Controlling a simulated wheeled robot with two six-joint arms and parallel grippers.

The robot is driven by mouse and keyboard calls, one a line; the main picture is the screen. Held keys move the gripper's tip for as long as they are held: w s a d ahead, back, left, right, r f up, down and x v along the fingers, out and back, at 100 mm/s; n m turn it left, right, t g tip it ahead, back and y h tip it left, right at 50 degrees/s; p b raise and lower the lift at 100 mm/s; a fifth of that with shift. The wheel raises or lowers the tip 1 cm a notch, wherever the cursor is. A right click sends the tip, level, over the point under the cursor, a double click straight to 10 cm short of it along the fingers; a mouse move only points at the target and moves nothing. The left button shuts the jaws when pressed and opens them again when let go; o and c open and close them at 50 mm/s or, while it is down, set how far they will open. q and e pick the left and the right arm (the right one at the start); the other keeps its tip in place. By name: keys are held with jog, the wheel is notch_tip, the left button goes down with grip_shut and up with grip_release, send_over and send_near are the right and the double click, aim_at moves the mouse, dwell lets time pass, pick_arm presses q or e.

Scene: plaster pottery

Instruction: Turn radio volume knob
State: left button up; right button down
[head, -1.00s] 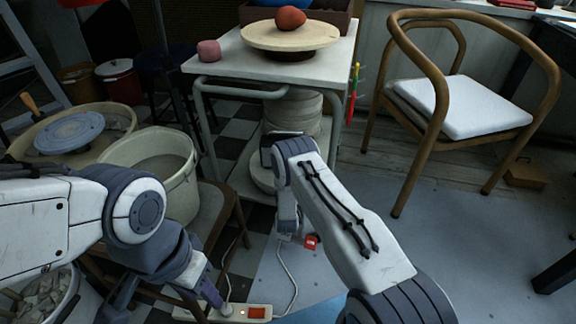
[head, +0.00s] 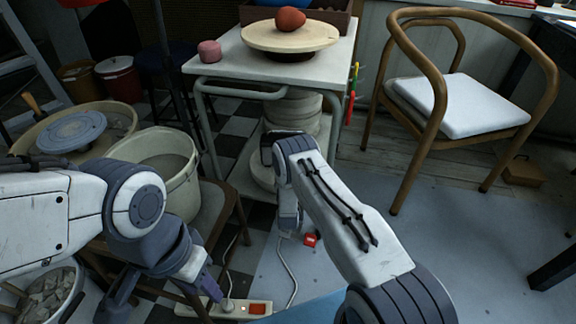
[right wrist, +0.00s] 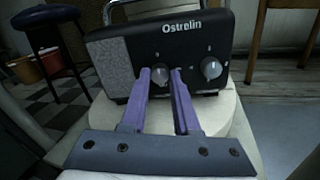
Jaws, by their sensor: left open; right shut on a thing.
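The radio (right wrist: 155,55), dark with a grey speaker panel and the name Ostrelin, stands upright on a pale round surface in the right wrist view. Its left knob (right wrist: 161,77) is between the purple fingers of my right gripper (right wrist: 161,82), which is shut on it. A second knob (right wrist: 211,69) is free to its right. In the head view, my right arm hides the radio's front and the right gripper's fingers. My left gripper (head: 163,291) is open and empty at the lower left, beside the power strip (head: 258,308).
A white cart (head: 225,62) carries a round board (head: 262,36) with a reddish lump. A bucket (head: 185,186) stands on a chair at left. A wooden chair (head: 395,150) stands at right. A small red item (head: 310,240) and a cord lie on the floor.

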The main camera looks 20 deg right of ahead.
dwell(0.3)
jog(key=c, duration=0.6)
grip_release()
jog(key=shift+c, duration=0.2)
jog(key=shift+s, duration=0.1)
jog(key=shift+s+a+p, duration=0.15)
jog(key=shift+s+p, duration=0.15)
jog(key=p+v, duration=0.3)
jog(key=v, duration=0.6)
jog(key=shift+s, duration=0.3)
